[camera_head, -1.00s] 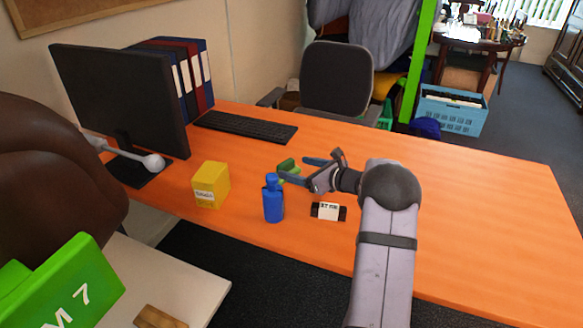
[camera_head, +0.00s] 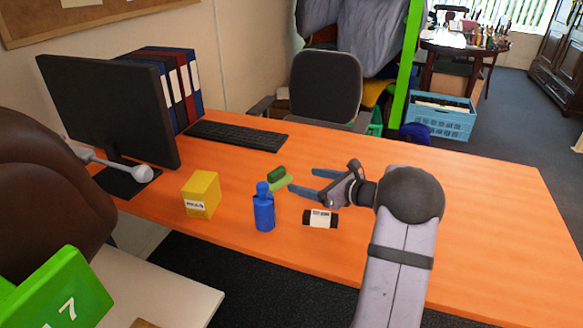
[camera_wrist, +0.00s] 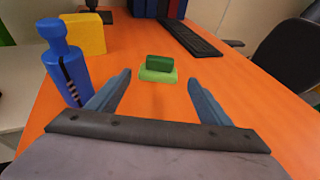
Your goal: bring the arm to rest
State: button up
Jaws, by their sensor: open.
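My gripper (camera_head: 309,182) is open and empty above the orange desk (camera_head: 450,190), with its blue fingers pointing left. In the wrist view the two fingers (camera_wrist: 160,83) stand wide apart. Beyond them lies a green block on a lighter green base (camera_wrist: 158,69); in the head view this green piece (camera_head: 276,178) lies left of the fingertips, apart from them. A blue bottle (camera_head: 263,208) stands upright to its front left. A black item with a white label (camera_head: 320,218) lies on the desk below the gripper in the picture.
A yellow box (camera_head: 201,194) stands left of the bottle. A monitor (camera_head: 108,105), a keyboard (camera_head: 236,135) and several binders (camera_head: 178,85) are at the back left. A grey chair (camera_head: 325,85) stands behind the desk. The desk's right part is clear.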

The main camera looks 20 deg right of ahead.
jog(key=w+a+r+n+y+p, duration=0.1)
jog(key=w+r+n+p, duration=0.15)
jog(key=r, duration=0.85)
jog(key=w+a+r+n+y+p, duration=0.1)
jog(key=w+a+r+n+p, duration=0.2)
jog(key=r, duration=0.8)
jog(key=s+a+f+n+g+h+b, duration=0.2)
jog(key=s+a+f+n+g, duration=0.7)
jog(key=s+a+f+n, duration=0.55)
jog(key=s+a+f+n+g+h+b, duration=0.25)
jog(key=s+f+n, duration=0.35)
jog(key=s+f, duration=0.45)
jog(key=s+a+f+n+g+h+b, duration=0.1)
jog(key=s+f+n+g+h, duration=0.15)
jog(key=s+f+n, duration=0.75)
jog(key=s+r+m+p, duration=0.3)
jog(key=r+m+p, duration=0.1)
jog(key=r+p, duration=1.5)
notch_tip(320, 180, up, 4)
jog(key=shift+d+f+t+h+p, duration=0.1)
jog(key=shift+d+t+h+p, duration=0.2)
jog(key=shift+h+p, duration=0.1)
